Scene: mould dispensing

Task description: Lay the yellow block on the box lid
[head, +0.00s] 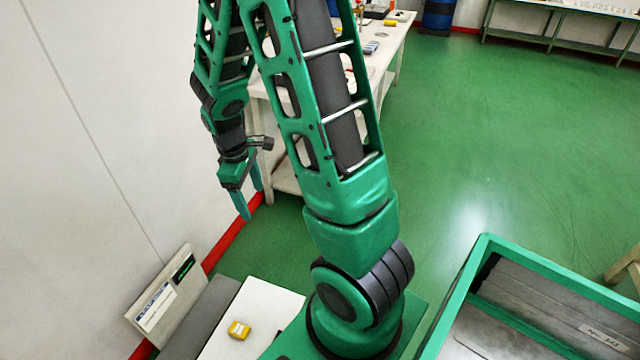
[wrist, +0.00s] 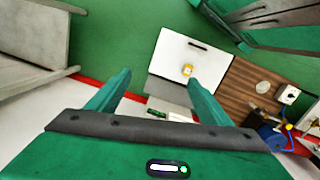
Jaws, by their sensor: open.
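A small yellow block (head: 239,329) with a pale patch lies on a flat white surface (head: 268,303) at the bottom of the head view. In the wrist view the yellow block (wrist: 187,71) rests on a white panel (wrist: 172,50) with a dark slot; I cannot tell for certain whether this panel is the box lid. My gripper (head: 250,200) points down, high and well apart from the block, near the left wall. Its two fingers (wrist: 158,80) are spread with nothing between them. The block shows between and beyond the fingertips, nearer the right one.
A panel with a dark display (head: 165,299) leans beside a grey strip left of the white surface. A green-rimmed bin (head: 545,263) stands at the right. A white table (head: 394,58) with small items stands behind my arm. Brown boards (wrist: 245,86) carry several items. Green floor lies open.

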